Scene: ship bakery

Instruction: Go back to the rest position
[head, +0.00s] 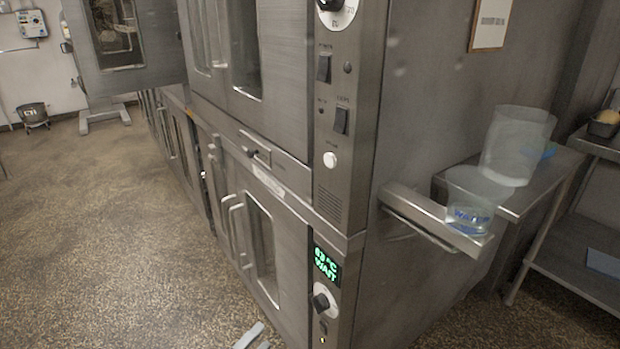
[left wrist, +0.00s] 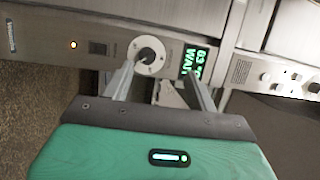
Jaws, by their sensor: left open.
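The tips of my left gripper (head: 250,336) show at the bottom edge of the head view, in front of the lower oven and left of its knob. In the left wrist view the left gripper (left wrist: 160,70) is open, its two fingers apart with nothing held between them. The lower oven's black knob (head: 320,301) is clear of the fingers in the head view. The knob also shows beyond the fingertips in the left wrist view (left wrist: 147,52). A green display (head: 326,263) beside it reads 63 °C WAIT. My right gripper is not in view.
The stacked steel ovens (head: 228,120) fill the middle, with protruding door handles (head: 236,222). A steel shelf (head: 432,222) on the oven's side holds a clear container (head: 474,190). A larger translucent container (head: 516,145) stands behind it. The speckled floor (head: 100,230) at left is open.

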